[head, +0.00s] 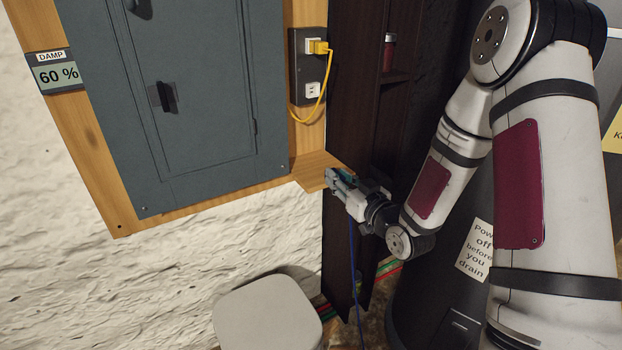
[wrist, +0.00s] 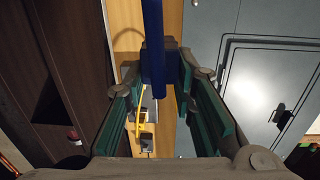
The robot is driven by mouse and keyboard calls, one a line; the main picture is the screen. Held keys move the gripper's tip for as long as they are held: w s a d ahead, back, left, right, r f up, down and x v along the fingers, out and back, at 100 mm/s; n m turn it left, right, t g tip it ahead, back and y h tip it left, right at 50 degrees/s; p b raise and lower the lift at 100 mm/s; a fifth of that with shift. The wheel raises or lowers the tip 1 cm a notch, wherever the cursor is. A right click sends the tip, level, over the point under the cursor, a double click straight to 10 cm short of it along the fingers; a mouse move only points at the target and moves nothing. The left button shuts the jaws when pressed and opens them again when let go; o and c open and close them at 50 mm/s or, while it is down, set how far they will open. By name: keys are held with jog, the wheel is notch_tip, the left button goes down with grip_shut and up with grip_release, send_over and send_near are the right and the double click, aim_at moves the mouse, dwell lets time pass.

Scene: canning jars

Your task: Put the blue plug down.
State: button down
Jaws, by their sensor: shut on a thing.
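My gripper (head: 343,184) is by the right end of a small wooden ledge (head: 310,168) below the grey panel. In the wrist view my gripper (wrist: 158,72) is shut on the blue plug, whose dark body (wrist: 171,45) shows between the fingertips. The blue cord (wrist: 153,25) runs from it across the picture. In the head view the blue cord (head: 353,275) hangs down below my gripper, and the plug is mostly hidden by the fingers. I cannot tell whether the plug touches the ledge.
A yellow plug (head: 319,47) with a yellow cord sits in the outlet (head: 308,70) above the ledge. A dark shelf unit (head: 352,100) with a red-lidded jar (head: 389,50) stands close right. A pale grey lid-like top (head: 268,315) is below.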

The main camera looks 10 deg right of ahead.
jog(key=shift+w+d+f+n+y+b, duration=0.15)
jog(key=shift+f+y+b, duration=0.05)
jog(key=shift+f+b, duration=0.2)
jog(key=shift+w+d+f+n+y+b, duration=0.1)
jog(key=shift+f+n+y+b, duration=0.05)
jog(key=shift+f+y+b, duration=0.15)
send_over(315, 177)
jog(key=shift+s+f, duration=0.1)
jog(key=shift+f, duration=2.3)
jog(key=shift+f, duration=0.15)
jog(key=shift+f+b, duration=0.25)
jog(key=shift+b, duration=0.05)
jog(key=c, duration=1.3)
grip_release()
jog(key=shift+c, duration=0.2)
